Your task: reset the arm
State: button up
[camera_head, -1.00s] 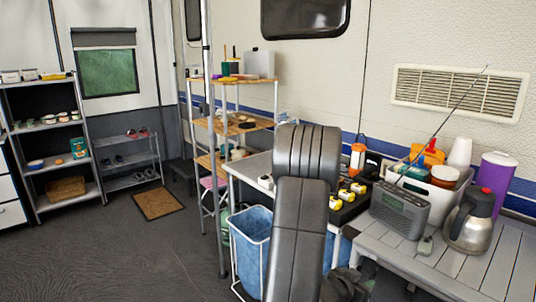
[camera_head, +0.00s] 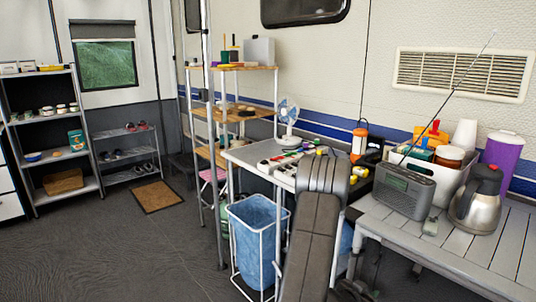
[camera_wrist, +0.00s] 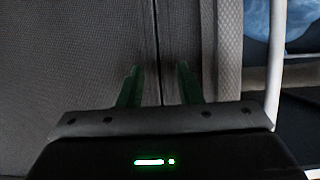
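My arm (camera_head: 314,235) is folded low in front of the table in the head view, and my gripper is hidden there. The wrist view shows my gripper (camera_wrist: 158,82) with its two green fingers apart and nothing between them. Behind the fingers is a grey textured surface with a dark vertical seam. I cannot tell what this surface is or how near it is.
A blue-lined bin (camera_head: 257,230) stands left of my arm; its blue lining (camera_wrist: 264,20) and white frame show in the wrist view. A radio (camera_head: 403,190) and a kettle (camera_head: 476,203) stand on the slatted table (camera_head: 480,250) at right. The floor at left is clear.

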notch_tip(320, 180, down, 49)
jog(key=b, duration=1.8)
jog(key=shift+r+b, duration=0.2)
jog(key=shift+b, duration=0.1)
